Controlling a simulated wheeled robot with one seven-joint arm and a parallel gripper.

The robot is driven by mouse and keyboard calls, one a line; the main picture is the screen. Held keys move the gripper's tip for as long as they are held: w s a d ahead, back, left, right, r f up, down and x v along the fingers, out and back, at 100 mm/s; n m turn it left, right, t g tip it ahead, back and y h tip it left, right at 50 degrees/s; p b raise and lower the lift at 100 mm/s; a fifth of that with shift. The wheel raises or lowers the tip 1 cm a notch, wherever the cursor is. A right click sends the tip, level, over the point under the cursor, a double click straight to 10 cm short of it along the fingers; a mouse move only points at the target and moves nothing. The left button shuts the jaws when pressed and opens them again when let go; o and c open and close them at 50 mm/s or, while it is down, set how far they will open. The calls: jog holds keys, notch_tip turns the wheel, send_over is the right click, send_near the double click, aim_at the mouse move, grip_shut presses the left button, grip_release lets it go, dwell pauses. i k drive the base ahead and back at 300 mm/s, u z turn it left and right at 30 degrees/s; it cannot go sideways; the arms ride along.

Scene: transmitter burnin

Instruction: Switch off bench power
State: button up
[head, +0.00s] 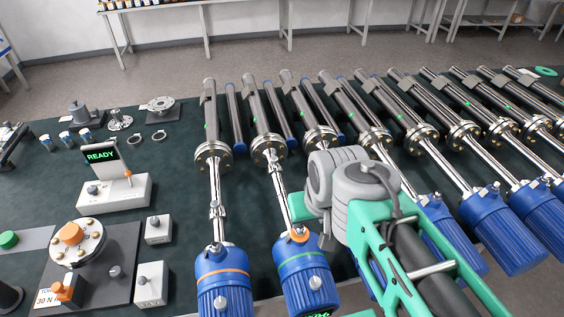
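No part here carries a readable bench power label. A white control unit (120,192) at the left has a small display (101,154) lit with green "READY". A small lever with an orange tip (128,177) stands upright on it, and a dark knob (93,189) sits to its left. My grey and green arm reaches in from the lower right, over the blue-ended transmitters. My gripper's fingers are not visible.
Several metal transmitters with blue housings (225,275) fill the middle and right of the dark green bench mat (45,185). A fixture with an orange knob (70,234) stands at lower left. Flanges and small parts (119,119) lie at the back left.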

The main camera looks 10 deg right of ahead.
aim_at(142, 281)
jog(key=u, duration=1.65)
jog(key=k, duration=0.65)
jog(key=u, duration=0.45)
jog(key=i, duration=0.8)
jog(key=u, duration=1.05)
jog(key=i, duration=0.35)
jog(key=u, duration=0.15)
